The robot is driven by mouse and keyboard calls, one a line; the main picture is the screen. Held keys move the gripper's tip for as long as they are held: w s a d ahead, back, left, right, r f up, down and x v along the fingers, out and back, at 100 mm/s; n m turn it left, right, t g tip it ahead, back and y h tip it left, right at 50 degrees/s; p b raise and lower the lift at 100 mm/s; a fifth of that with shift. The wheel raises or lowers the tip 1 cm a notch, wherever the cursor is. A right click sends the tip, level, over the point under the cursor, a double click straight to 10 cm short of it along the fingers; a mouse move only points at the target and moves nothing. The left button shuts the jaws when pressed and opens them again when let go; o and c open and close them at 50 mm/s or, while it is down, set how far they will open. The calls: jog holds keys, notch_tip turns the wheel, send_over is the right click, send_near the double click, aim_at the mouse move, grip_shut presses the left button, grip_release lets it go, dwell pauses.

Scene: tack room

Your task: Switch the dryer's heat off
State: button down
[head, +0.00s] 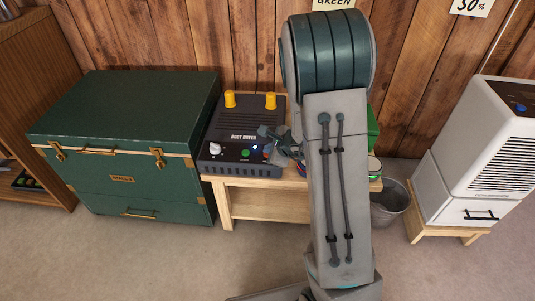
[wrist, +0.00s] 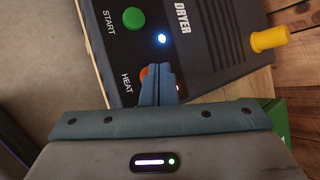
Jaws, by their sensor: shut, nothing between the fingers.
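The boot dryer (head: 238,126) is a dark box with two yellow posts on top, standing on a low wooden bench. In the wrist view its front panel (wrist: 200,50) shows a green START button (wrist: 134,18), a lit blue-white light (wrist: 162,39) and an orange-red HEAT button (wrist: 144,71). In the head view my gripper (head: 268,137) is at the dryer's right front.
A white knob (head: 215,148) sits at the dryer's left front. A green trunk (head: 125,140) stands close on the left. A metal bucket (head: 388,205) and a white appliance (head: 490,140) are on the right. My arm hides part of the bench (head: 255,186). The floor in front is clear.

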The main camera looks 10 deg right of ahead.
jog(key=shift+r, duration=0.1)
dwell(0.5)
jog(key=shift+r, duration=0.35)
jog(key=shift+r, duration=0.1)
notch_tip(320, 180, up, 6)
jog(key=p, duration=0.4)
dwell(2.2)
